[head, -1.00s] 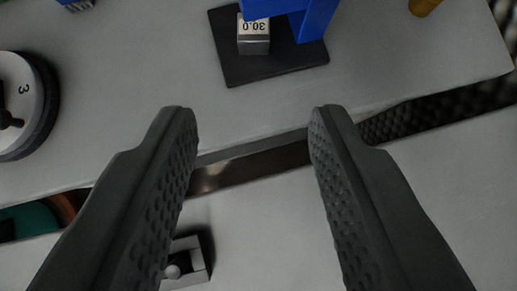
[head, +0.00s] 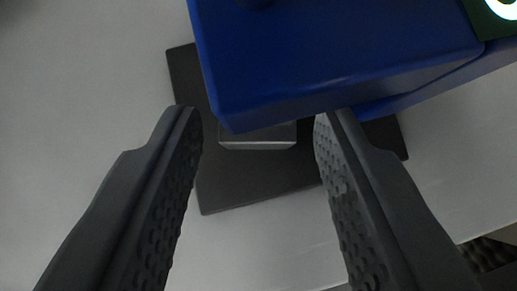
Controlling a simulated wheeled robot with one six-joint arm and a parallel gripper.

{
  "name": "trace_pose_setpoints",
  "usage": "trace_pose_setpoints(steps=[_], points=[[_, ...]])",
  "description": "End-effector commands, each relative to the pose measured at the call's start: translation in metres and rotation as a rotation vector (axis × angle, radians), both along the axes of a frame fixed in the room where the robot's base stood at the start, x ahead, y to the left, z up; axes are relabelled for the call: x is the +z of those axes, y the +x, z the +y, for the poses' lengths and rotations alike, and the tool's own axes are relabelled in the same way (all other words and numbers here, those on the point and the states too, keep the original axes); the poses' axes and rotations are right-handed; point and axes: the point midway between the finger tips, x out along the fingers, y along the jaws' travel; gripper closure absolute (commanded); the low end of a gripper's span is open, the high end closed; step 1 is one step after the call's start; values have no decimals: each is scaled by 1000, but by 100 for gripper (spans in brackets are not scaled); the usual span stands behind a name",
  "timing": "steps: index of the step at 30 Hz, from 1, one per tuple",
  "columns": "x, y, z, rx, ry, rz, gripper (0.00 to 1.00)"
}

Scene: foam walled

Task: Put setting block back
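The setting block (head: 258,137) is a small grey metal block on a black base plate (head: 235,190). Only its front part shows; a blue body (head: 330,55) overhangs and hides the rest, including its marking. My gripper (head: 255,115) is open, with one dark textured finger to the left of the block and one to the right. The fingertips reach to about the block's level in the picture, with a gap on each side. I cannot tell how high they are above the plate.
The blue body fills the upper middle and right, close ahead of the fingertips. A round green and white part (head: 497,12) sits at its upper right. Bare grey surface (head: 90,90) lies to the left. An edge with dark foam beyond it shows at lower right.

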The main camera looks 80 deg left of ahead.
Motion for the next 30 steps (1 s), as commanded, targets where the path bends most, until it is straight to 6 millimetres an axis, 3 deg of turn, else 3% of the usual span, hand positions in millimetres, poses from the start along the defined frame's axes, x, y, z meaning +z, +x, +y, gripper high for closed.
trace_pose_setpoints(steps=[6, 18, 24, 30], points=[[-13, 3, 13, 1, 0, 0, 62], [-16, 4, 16, 1, 0, -1, 62], [-16, 4, 16, 1, 0, -1, 100], [-16, 4, 16, 0, 0, 0, 100]])
